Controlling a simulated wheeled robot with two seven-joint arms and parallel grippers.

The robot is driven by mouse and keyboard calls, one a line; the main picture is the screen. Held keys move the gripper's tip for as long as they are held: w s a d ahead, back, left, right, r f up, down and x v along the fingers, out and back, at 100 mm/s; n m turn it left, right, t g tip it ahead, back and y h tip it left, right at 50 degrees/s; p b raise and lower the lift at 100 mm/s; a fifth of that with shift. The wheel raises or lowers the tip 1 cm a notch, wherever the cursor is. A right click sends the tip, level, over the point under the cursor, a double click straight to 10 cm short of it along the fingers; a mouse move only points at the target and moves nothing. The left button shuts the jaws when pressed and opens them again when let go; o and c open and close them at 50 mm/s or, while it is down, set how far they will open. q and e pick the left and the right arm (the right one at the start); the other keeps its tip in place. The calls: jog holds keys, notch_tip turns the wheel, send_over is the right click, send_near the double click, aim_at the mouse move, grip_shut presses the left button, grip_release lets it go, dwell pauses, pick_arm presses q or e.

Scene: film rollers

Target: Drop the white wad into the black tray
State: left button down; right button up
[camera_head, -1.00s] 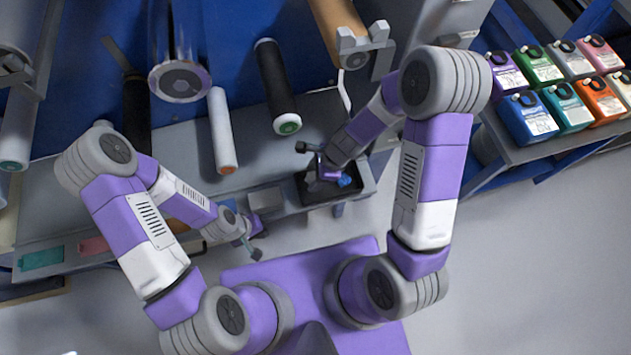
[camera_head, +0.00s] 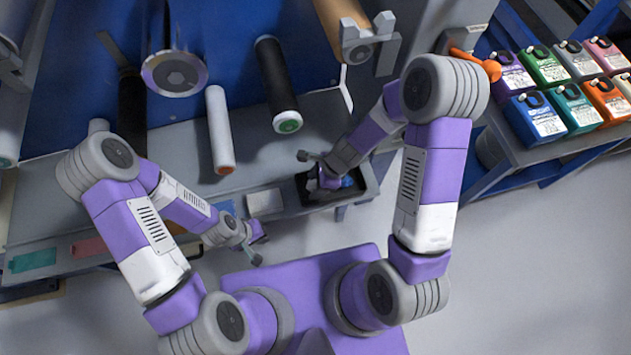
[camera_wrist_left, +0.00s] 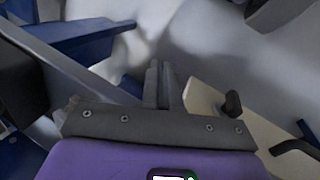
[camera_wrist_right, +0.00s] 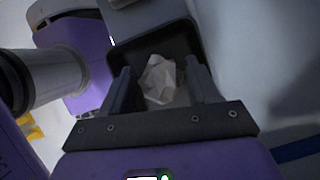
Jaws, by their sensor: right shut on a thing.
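The white wad (camera_wrist_right: 160,79) is a crumpled, pale lump. In the right wrist view it sits between the fingers of my right gripper (camera_wrist_right: 160,88), which is shut on it. The black tray (camera_wrist_right: 183,37) lies directly behind and below the wad in that view. In the head view the black tray (camera_head: 352,194) is at the right end of the grey bench, with my right gripper (camera_head: 325,180) over it; the wad is hidden there. My left gripper (camera_head: 256,250) hangs in front of the bench edge. In the left wrist view its fingers (camera_wrist_left: 162,82) are together and empty.
A blue item (camera_head: 347,181) shows in the tray. A pale block (camera_head: 265,202) lies left of it. A white roller (camera_head: 220,130) and a black roller (camera_head: 277,85) hang above the bench. Several coloured bottles (camera_head: 537,116) stand on the right shelf. An orange handle-like piece (camera_head: 475,62) is near my right arm.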

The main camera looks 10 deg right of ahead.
jog(key=o, duration=0.7)
jog(key=shift+o, duration=0.2)
jog(key=shift+r+p, duration=0.25)
jog(key=shift+p, duration=0.05)
jog(key=p+v, duration=0.7)
jog(key=v, duration=0.5)
jog(key=shift+r, duration=0.35)
